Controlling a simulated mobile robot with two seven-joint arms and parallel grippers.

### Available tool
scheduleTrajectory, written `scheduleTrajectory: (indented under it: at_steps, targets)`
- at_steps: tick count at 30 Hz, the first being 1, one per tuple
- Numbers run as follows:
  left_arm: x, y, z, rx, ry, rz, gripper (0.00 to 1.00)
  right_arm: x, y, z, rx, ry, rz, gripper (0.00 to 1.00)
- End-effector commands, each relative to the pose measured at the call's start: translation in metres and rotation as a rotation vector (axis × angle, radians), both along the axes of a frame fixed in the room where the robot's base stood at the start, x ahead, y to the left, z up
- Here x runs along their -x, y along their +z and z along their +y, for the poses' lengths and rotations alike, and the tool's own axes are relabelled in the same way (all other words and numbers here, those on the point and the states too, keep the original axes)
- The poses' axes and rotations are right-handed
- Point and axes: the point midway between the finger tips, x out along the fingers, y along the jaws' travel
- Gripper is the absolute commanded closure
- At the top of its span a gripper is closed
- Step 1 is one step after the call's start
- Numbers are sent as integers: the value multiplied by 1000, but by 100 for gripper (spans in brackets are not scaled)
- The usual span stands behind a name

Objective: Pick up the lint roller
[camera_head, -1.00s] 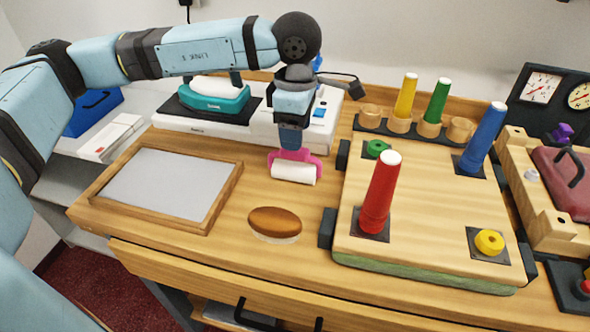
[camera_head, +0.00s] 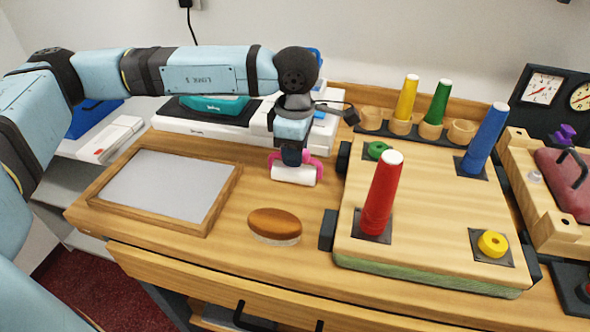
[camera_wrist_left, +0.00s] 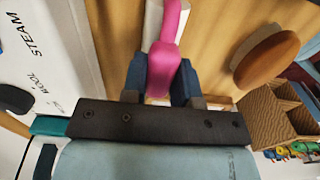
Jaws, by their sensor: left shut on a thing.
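The lint roller has a pink handle and frame and a white roll (camera_head: 294,175). It is on or just over the wooden counter, in front of the white device. My left gripper (camera_head: 292,158) points down from above and is shut on the pink handle. In the left wrist view the pink handle (camera_wrist_left: 165,60) sits between the two dark blue fingers (camera_wrist_left: 159,82), and the white roll is partly hidden behind it. I cannot tell whether the roll touches the counter. My right gripper is not in view.
A brown brush (camera_head: 274,225) lies in front of the roller. A wood-framed grey panel (camera_head: 160,184) is at left. A wooden board (camera_head: 430,215) with coloured cones stands at right. A white device (camera_head: 190,122) with a teal iron is behind. Bare counter lies between brush and frame.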

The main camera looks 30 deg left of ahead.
Motion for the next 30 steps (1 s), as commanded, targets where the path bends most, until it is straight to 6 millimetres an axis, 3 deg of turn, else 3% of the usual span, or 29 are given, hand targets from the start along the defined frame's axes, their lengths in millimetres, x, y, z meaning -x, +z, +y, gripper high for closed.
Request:
scheduleTrajectory:
  at_steps: [8,14,20,30]
  targets:
    - [0,2,0,0,0,-1,100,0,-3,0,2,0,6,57]
    - [0,17,0,0,0,-2,100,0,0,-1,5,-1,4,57]
    - [-1,60,0,1,-1,-4,100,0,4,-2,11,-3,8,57]
    - [-1,156,-1,0,-2,-3,100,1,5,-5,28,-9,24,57]
